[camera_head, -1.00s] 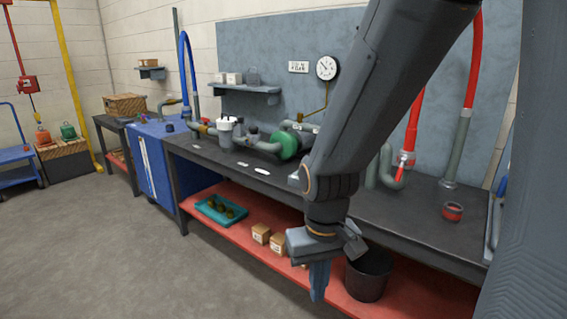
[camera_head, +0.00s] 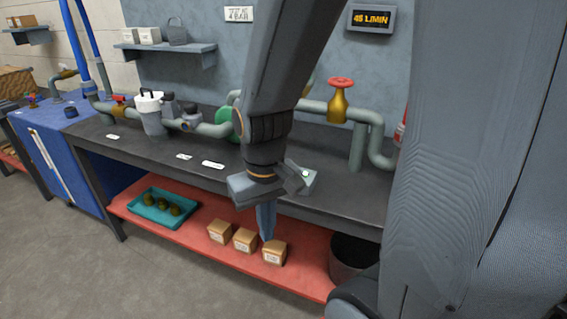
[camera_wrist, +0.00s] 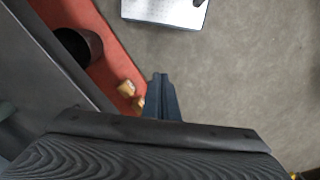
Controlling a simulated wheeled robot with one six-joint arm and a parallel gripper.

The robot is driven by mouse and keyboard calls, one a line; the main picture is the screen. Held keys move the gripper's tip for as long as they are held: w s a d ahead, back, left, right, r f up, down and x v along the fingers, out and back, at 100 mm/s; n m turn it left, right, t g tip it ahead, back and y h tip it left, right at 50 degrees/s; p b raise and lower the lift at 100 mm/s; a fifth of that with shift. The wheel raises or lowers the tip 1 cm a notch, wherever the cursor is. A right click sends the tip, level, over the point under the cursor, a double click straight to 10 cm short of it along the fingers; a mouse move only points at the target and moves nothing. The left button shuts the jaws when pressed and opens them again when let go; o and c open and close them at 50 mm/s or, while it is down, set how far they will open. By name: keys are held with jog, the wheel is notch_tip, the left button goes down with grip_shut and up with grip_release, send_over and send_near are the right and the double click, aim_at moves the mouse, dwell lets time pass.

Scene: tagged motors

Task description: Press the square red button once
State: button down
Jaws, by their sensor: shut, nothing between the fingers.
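I cannot make out a square red button in either current view. A small pale grey box (camera_head: 309,181) with a green round spot on top sits at the front of the workbench, partly hidden behind my gripper and wrist. My gripper (camera_head: 266,232) points down in front of the bench, shut and empty, in front of the lower red shelf. In the wrist view its shut fingers (camera_wrist: 161,82) show over the floor beside the red shelf, touching nothing.
The dark workbench (camera_head: 215,178) carries pipes, a green pump (camera_head: 236,122) and a brass valve with red handwheel (camera_head: 339,100). Below, the red shelf (camera_head: 195,238) holds a teal tray (camera_head: 150,218), cartons (camera_head: 244,240) and a black bin (camera_head: 350,256). Floor at the left is open.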

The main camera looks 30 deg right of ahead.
jog(key=shift+d, duration=0.1)
jog(key=w+d+r+n+t+y+p, duration=0.1)
jog(key=w+d+r+n+t+p, duration=0.3)
jog(key=w+d+p, duration=0.5)
jog(key=w+d+r+n+t+y+p, duration=0.2)
jog(key=w+d+r+n+t+p, duration=0.2)
jog(key=w+d+n+p, duration=0.4)
jog(key=w+d+r+p, duration=0.1)
jog(key=w, duration=0.3)
jog(key=shift+w+r+n, duration=0.15)
jog(key=shift+r+n, duration=0.15)
jog(key=shift+n, duration=0.1)
jog(key=shift+f, duration=0.1)
notch_tip(320, 180, down, 8)
jog(key=b, duration=0.7)
jog(key=shift+r+b, duration=0.25)
jog(key=shift+b, duration=0.05)
jog(key=shift+f+b, duration=0.35)
jog(key=shift+f, duration=0.2)
